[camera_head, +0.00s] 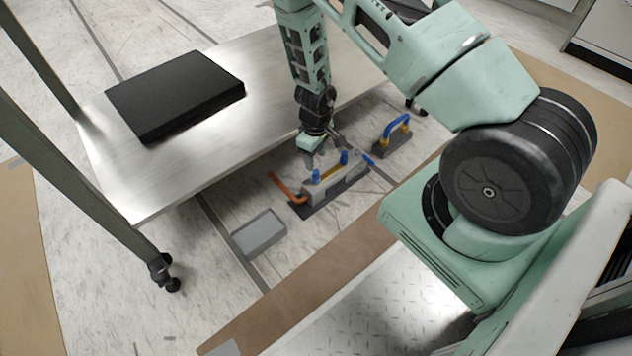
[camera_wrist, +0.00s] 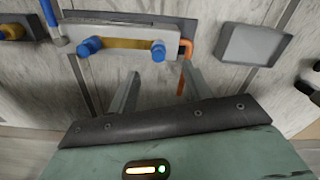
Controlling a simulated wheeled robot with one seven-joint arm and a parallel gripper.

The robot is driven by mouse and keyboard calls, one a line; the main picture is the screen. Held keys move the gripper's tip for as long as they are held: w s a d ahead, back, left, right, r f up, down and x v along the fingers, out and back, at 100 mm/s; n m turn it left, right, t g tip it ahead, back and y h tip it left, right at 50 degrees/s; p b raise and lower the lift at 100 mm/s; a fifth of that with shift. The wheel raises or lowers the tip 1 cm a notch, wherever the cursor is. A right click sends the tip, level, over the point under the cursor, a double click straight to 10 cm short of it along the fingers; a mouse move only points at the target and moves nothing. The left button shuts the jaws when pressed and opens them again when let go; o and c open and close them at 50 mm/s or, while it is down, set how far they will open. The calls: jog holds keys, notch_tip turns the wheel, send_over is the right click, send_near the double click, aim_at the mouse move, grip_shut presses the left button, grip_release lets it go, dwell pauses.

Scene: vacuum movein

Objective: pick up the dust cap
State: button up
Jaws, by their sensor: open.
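A grey metal block (camera_head: 320,188) lies on a dark plate on the floor, beside the steel table. Two blue caps stand on it, a left one (camera_head: 316,176) and a right one (camera_head: 344,157). In the wrist view the blue caps (camera_wrist: 90,45) and (camera_wrist: 158,50) sit at the ends of a brass-coloured bar (camera_wrist: 124,43). I cannot tell which piece is the dust cap. My gripper (camera_head: 321,158) points down over the block. In the wrist view my gripper (camera_wrist: 160,76) has its fingers apart with nothing between them, near one blue cap.
An orange bent rod (camera_head: 284,190) lies by the block's left end. An empty grey tray (camera_head: 258,233) sits farther left. A block with a blue handle (camera_head: 396,128) stands to the right. The steel table (camera_head: 200,165) carries a black slab (camera_head: 175,92) and overhangs close behind.

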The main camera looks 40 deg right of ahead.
aim_at(315, 171)
jog(key=f+b, duration=0.4)
jog(key=f, duration=0.4)
jog(key=shift+w, duration=0.2)
jog(key=shift+d, duration=0.1)
grip_shut()
